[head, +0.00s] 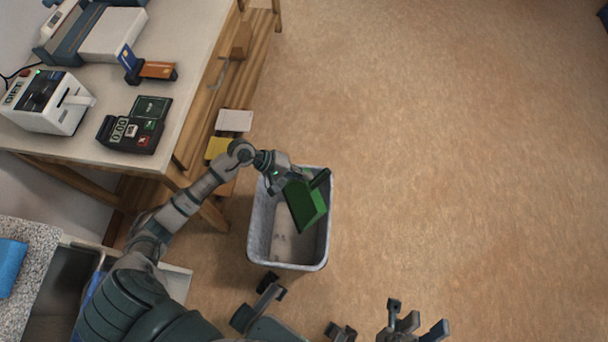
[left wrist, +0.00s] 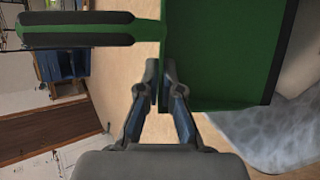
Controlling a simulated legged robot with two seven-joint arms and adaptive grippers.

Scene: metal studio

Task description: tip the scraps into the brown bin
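A green dustpan-like tray (head: 306,205) with a black edge and a green-and-black handle (head: 320,179) hangs tilted over the bin. My left gripper (head: 281,184) is shut on it. In the left wrist view, the fingers (left wrist: 161,78) pinch the wall of the green pan (left wrist: 220,50), beside the handle (left wrist: 75,30). The bin (head: 325,250) looks grey-white, not brown, and stands upright on the floor. A few faint specks show on its inner bottom; I cannot tell if they are scraps. No scraps show clearly in the pan. My right gripper (head: 417,316) is at the bottom edge, open and empty.
A wooden table (head: 95,160) at the upper left bears a white machine (head: 50,100), a card terminal (head: 135,125) and a card holder (head: 150,68). A low shelf with paper stacks (head: 234,120) is close to the bin. The floor to the right is clear.

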